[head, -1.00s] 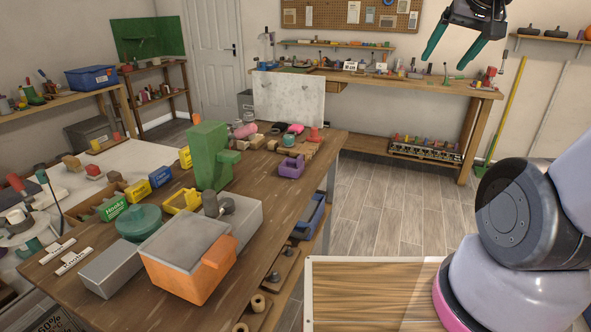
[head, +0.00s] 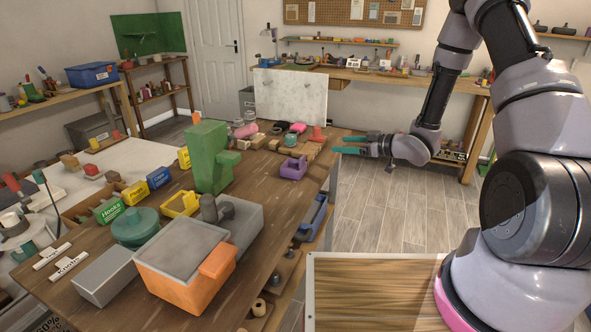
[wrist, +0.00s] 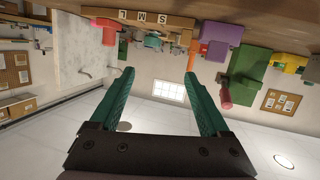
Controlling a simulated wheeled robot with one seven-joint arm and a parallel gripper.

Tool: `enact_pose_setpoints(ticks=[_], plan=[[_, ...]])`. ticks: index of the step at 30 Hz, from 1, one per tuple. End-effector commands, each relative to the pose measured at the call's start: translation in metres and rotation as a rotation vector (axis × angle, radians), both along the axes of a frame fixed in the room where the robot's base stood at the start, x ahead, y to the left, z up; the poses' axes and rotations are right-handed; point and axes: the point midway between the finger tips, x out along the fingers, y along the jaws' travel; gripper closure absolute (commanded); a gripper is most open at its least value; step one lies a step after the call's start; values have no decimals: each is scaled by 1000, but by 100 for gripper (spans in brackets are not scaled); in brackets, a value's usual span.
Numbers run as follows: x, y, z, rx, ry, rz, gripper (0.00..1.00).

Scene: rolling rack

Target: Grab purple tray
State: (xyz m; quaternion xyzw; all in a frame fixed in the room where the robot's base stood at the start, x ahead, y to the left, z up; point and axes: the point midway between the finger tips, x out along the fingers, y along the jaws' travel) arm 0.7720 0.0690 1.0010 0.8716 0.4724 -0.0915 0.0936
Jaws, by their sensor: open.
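The purple tray (head: 293,168) is a small open bin on the right side of the brown workbench, near its edge. It also shows in the upside-down wrist view (wrist: 221,33), up and right of the jaws. My gripper (head: 340,144) points left at the bench's right edge, right of the tray and farther back, apart from it. Its green fingers are spread with nothing between them in the wrist view (wrist: 160,73).
A green machine (head: 211,157) stands left of the tray. A yellow bin (head: 181,204) and an orange bin (head: 185,270) are nearer on the bench (head: 249,188). Wooden blocks and a red piece (head: 317,134) lie behind the tray.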

Motion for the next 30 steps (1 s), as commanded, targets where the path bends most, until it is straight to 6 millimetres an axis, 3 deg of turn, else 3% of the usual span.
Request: enact_pose_setpoints(ticks=[1, 3, 10, 18, 26, 30], plan=[[-15, 9, -18, 52, 0, 53, 20], [-33, 19, -30, 121, -13, 116, 20], [-68, 34, -46, 250, -39, 221, 20], [-58, 72, -47, 261, -44, 233, 20], [-49, 93, -47, 259, -43, 231, 20], [-40, 113, -46, 260, -44, 234, 20]])
